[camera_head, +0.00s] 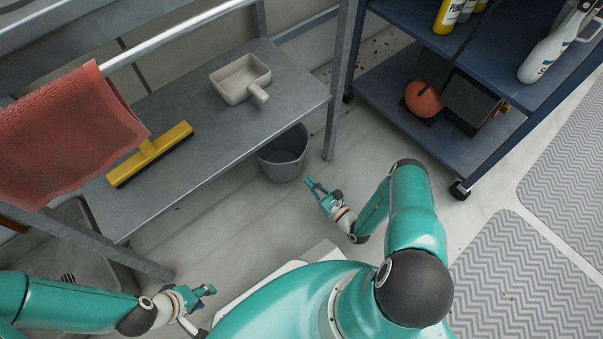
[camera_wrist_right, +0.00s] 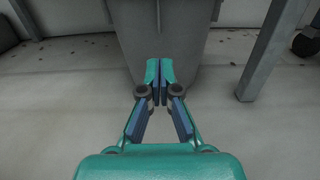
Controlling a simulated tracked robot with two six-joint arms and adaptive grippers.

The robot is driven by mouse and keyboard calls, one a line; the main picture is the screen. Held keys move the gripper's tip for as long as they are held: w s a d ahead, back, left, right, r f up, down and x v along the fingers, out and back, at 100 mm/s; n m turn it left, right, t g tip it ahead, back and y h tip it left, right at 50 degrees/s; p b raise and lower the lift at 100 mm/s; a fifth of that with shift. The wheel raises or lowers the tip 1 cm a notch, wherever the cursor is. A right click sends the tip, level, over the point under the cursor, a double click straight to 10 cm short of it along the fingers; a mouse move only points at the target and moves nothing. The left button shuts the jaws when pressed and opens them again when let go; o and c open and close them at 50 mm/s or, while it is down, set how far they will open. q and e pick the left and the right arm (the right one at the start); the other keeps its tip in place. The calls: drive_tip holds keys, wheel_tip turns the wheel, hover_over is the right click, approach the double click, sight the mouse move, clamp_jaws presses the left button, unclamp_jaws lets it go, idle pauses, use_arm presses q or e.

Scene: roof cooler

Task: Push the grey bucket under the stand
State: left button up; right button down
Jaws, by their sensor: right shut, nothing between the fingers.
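The grey bucket (camera_head: 283,158) stands on the floor at the front right end of the metal stand (camera_head: 300,92), partly hidden under its top shelf. In the right wrist view the bucket (camera_wrist_right: 190,45) fills the upper middle, straight ahead of the fingers. My right gripper (camera_head: 312,184) is shut and empty, just in front of the bucket near its lower right side; it also shows in the right wrist view (camera_wrist_right: 159,72). I cannot tell whether the fingertips touch the bucket. My left gripper (camera_head: 208,291) is at the lower left, away from the bucket, and looks empty; its fingers are too small to judge.
A stand leg (camera_head: 338,95) rises right of the bucket. The stand's top holds a beige scoop-like container (camera_head: 240,78) and a yellow squeegee (camera_head: 150,155); a red cloth (camera_head: 62,135) hangs left. A blue cart (camera_head: 430,105) stands at right. Floor in front of the bucket is clear.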

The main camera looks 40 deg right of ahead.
use_arm(q)
wheel_tip(320, 180, down, 2)
drive_tip(key=shift+f+b, duration=0.15)
drive_tip(key=shift+b, duration=0.75)
use_arm(e)
drive_tip(key=w, duration=0.5)
drive_tip(key=shift+w+a, duration=0.2)
drive_tip(key=shift+w, duration=0.1)
